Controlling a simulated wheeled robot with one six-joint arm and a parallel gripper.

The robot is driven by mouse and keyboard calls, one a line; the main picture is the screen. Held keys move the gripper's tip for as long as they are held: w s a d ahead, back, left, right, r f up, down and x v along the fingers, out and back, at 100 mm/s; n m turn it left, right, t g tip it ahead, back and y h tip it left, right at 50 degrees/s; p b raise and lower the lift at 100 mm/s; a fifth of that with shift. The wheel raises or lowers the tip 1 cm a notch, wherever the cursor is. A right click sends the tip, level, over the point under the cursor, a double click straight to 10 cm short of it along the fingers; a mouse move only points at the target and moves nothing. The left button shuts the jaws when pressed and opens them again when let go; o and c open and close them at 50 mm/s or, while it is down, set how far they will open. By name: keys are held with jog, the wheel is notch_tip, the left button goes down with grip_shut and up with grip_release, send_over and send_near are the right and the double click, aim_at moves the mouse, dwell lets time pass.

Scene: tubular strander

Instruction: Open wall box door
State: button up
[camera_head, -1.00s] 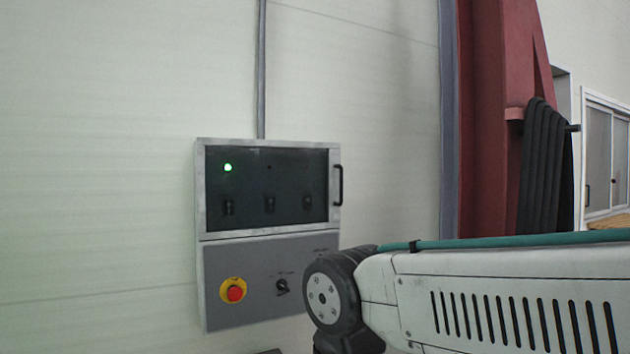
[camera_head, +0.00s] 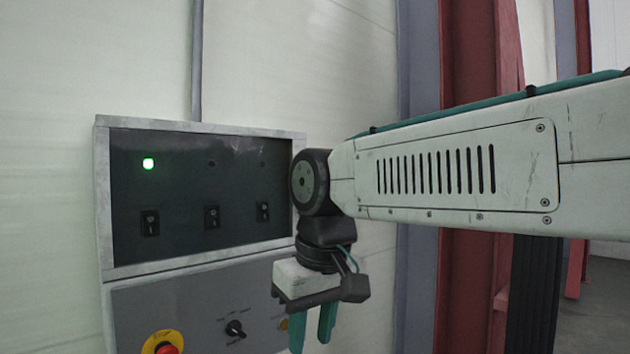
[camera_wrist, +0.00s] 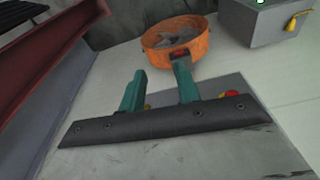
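The wall box (camera_head: 103,210) is on the pale wall at left in the head view. Its upper door has a dark window (camera_head: 180,190) in a light metal frame and looks shut. A green light and several switches show through the window. The black handle on the door's right side is hidden behind my arm's wrist joint. My gripper (camera_head: 312,338) points down in front of the box's lower right part, below the door. Its two teal fingers are apart with nothing between them. The fingers also show in the wrist view (camera_wrist: 160,70).
The grey lower panel (camera_head: 190,305) carries a red stop button (camera_head: 166,348) on yellow and a black rotary knob (camera_head: 235,329). A red steel column (camera_head: 470,60) stands at right. The wrist view shows an orange round container (camera_wrist: 155,40) and a grey box (camera_wrist: 262,25).

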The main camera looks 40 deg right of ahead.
jog(key=w+d+r+t, duration=0.1)
jog(key=w+d+r, duration=0.45)
jog(key=r, duration=0.35)
jog(key=w+d+r+m+t, duration=0.1)
jog(key=w+d+r, duration=0.3)
jog(key=w+r, duration=0.3)
jog(key=w+d+r, duration=0.5)
jog(key=r, duration=0.5)
jog(key=shift+h, duration=0.3)
jog(key=x, duration=0.7)
jog(key=shift+d+f, duration=0.1)
jog(key=shift+f, duration=0.05)
jog(key=shift+t, duration=0.3)
grip_shut()
